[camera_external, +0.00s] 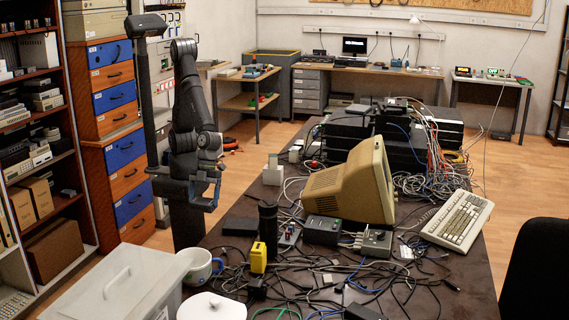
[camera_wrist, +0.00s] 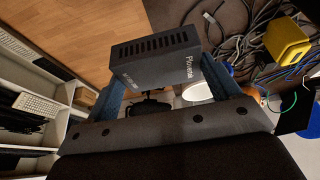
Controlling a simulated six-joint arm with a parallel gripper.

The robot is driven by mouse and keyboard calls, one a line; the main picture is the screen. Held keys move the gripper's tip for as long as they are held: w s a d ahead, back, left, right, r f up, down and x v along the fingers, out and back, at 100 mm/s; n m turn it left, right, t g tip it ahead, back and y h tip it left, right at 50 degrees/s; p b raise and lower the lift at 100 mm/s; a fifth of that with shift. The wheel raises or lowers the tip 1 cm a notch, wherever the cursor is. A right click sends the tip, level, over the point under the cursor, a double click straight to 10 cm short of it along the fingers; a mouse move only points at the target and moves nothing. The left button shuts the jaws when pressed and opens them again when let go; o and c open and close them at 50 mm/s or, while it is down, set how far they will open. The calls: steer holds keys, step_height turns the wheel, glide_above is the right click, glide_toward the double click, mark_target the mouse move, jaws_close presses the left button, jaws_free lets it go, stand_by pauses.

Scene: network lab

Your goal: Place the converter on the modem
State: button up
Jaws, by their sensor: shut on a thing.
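A black box with vent slots and white lettering, which I take to be the converter (camera_wrist: 155,58), is held between the fingers of my gripper (camera_wrist: 163,72) in the wrist view. In the external view my gripper (camera_external: 207,194) is raised at the table's left edge, left of the devices; the held box is hard to make out there. I cannot tell for sure which device is the modem. Candidates are a flat black box (camera_external: 240,226), a dark box with a light top edge (camera_external: 322,231) and a grey box with cables (camera_external: 374,243), all lying on the table.
A beige monitor (camera_external: 340,188) and a keyboard (camera_external: 458,219) stand on the table (camera_external: 470,283). Tangled cables cover the front.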

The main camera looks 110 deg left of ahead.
steer(key=a, duration=0.5)
glide_above(240, 224)
steer(key=a, duration=0.2)
steer(key=f, duration=0.6)
steer(key=shift+d, duration=0.25)
steer(key=shift+w+f, duration=0.1)
steer(key=shift+f, duration=1.95)
steer(key=shift+f, duration=0.15)
steer(key=o, duration=1.1)
steer(key=v, duration=1.2)
steer(key=shift+a, duration=0.1)
